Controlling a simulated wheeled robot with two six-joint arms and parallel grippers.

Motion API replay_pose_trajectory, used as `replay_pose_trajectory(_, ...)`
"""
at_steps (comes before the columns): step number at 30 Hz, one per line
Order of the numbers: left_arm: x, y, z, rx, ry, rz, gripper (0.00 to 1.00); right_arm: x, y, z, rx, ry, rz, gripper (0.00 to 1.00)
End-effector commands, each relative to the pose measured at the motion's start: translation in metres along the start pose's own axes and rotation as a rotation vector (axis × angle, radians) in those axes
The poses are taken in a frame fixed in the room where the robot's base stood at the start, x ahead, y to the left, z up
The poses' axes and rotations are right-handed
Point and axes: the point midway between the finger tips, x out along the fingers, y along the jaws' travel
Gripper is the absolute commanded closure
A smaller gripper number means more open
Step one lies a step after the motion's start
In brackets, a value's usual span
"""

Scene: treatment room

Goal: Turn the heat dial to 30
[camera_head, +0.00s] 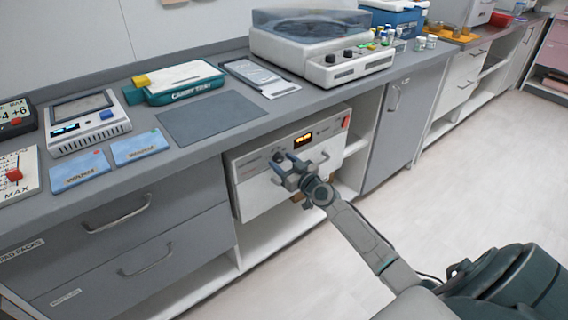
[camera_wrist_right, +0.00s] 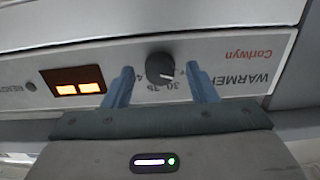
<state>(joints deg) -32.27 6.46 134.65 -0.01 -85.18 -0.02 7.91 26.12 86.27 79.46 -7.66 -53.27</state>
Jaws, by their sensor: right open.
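The heat dial (camera_wrist_right: 160,68) is a round black knob on the white front panel of the warmer (camera_head: 330,145). In the right wrist view the panel appears upside down, with printed numbers such as 30 and 35 by the knob. A pale pointer mark shows at the knob's lower right there; its exact reading is unclear. My right gripper (camera_head: 288,171) is open in front of the panel. In the wrist view its two blue-grey fingers stand on either side of the dial, with visible gaps. My left gripper is out of view.
A lit orange display (camera_wrist_right: 77,81) is beside the dial. The warmer sits on a shelf under the grey counter (camera_head: 140,160), between drawers (camera_head: 120,245) and a cupboard door (camera_head: 395,130). The floor (camera_head: 450,180) at right is clear.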

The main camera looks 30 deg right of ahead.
Motion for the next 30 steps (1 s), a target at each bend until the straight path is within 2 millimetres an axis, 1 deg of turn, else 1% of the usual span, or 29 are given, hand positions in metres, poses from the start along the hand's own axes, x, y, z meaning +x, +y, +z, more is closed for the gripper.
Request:
replay_pose_trajectory(2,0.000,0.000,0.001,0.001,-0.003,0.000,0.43,0.000,0.000,0.000,0.000,0.000,0.000,0.48)
replay_pose_trajectory(3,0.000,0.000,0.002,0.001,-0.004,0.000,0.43,0.000,0.000,0.000,0.000,0.000,0.000,0.52)
replay_pose_trajectory(5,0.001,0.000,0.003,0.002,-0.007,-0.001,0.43,0.000,0.000,0.000,0.000,0.000,0.000,0.64)
replay_pose_trajectory(9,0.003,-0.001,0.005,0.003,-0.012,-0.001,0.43,0.000,0.000,0.000,0.000,0.000,0.000,0.91)
replay_pose_trajectory(10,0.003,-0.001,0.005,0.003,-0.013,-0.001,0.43,0.000,0.000,0.000,0.000,0.000,0.000,0.93)
replay_pose_trajectory(16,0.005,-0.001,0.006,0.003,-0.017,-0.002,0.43,0.000,0.000,0.000,0.011,0.000,0.000,0.93)
replay_pose_trajectory(20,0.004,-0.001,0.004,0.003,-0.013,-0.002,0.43,0.000,0.000,0.000,0.050,0.000,0.000,0.93)
replay_pose_trajectory(26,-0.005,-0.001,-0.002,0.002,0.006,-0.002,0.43,-0.001,0.000,0.001,0.167,0.000,0.000,0.93)
replay_pose_trajectory(30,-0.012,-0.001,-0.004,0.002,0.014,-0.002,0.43,-0.001,0.000,0.001,0.283,0.000,0.000,0.93)
